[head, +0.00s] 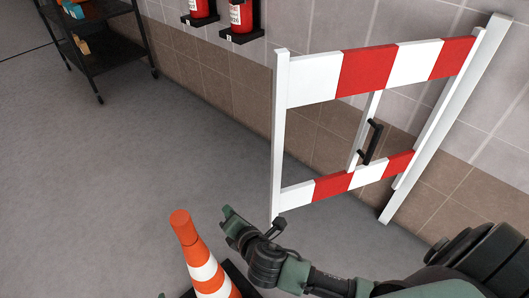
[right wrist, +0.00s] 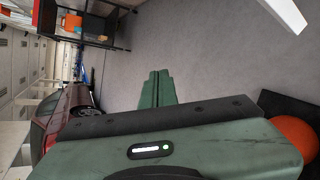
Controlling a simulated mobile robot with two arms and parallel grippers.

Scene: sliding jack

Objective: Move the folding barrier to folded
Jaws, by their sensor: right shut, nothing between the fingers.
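The folding barrier (head: 316,76) stands upright at the right in the head view, with white posts and red-and-white boards. Its near left post (head: 279,140) and far right post (head: 440,125) are well apart, so it stands spread out. A black handle (head: 371,142) sits on a thin inner upright between the boards. My right gripper (head: 229,212) is shut and empty, low and to the left of the near post's foot in the picture. Its closed fingers also show in the right wrist view (right wrist: 157,88). A white piece (right wrist: 286,12) at that view's top right looks like the barrier.
An orange-and-white cone (head: 205,265) on a black base stands close to my right gripper. Red extinguishers (head: 242,14) hang on the tiled wall. A black shelf cart (head: 104,48) stands at the back left. The floor (head: 110,170) at left is clear.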

